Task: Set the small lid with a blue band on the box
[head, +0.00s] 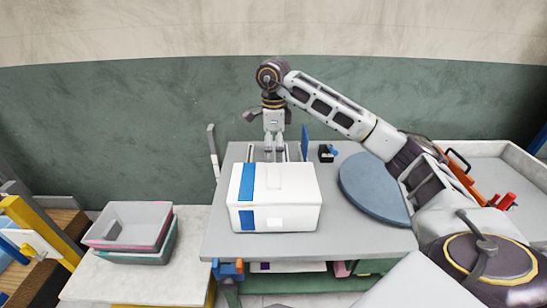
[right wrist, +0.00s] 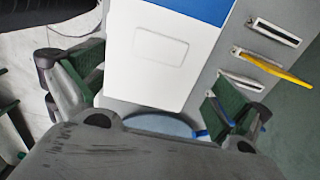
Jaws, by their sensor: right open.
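A white box-shaped piece with a blue band (head: 280,214) stands on the grey table in the head view. Its top, which looks like a lid (head: 290,179), has a blue band on the left and a raised rectangle. I cannot tell whether this top is separate from the box below. In the right wrist view, a white face with a blue band (right wrist: 148,75) lies between the fingers. My right gripper (head: 274,157) points down just behind the white piece in the head view. It is open in the right wrist view (right wrist: 153,82), holding nothing visible. My left gripper is not in view.
A blue round disc (head: 372,188) lies right of the white piece. A small black holder (head: 327,153) and an upright blue panel (head: 304,140) stand behind it. Stacked bins (head: 130,228) stand on a side table at left. The grey table's front right (head: 355,232) is clear.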

